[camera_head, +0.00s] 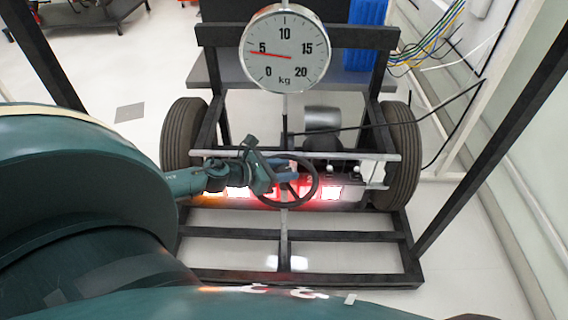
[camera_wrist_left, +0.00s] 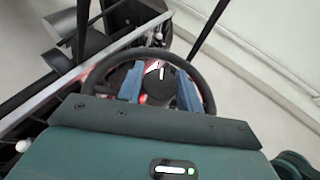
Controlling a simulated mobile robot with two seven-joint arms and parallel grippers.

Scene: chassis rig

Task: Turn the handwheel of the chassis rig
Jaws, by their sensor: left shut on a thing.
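The black handwheel (camera_head: 316,186) sits at the front middle of the chassis rig (camera_head: 340,237). In the left wrist view the handwheel's rim (camera_wrist_left: 150,53) arches around a dark hub with a white mark. My left gripper (camera_head: 288,171) reaches in from the left to the wheel's middle. In the left wrist view the blue fingers of my left gripper (camera_wrist_left: 159,82) stand on either side of the hub, inside the rim, and are shut on the wheel. The hub is partly hidden by the gripper. My right gripper is not in view.
A round dial scale (camera_head: 285,70) hangs above the wheel, its red needle near 5. Tires (camera_head: 402,150) flank the rig, and dark frame posts slope up on both sides. Glowing red-white lights (camera_head: 331,193) lie behind the wheel. Cables (camera_head: 428,45) hang at the upper right.

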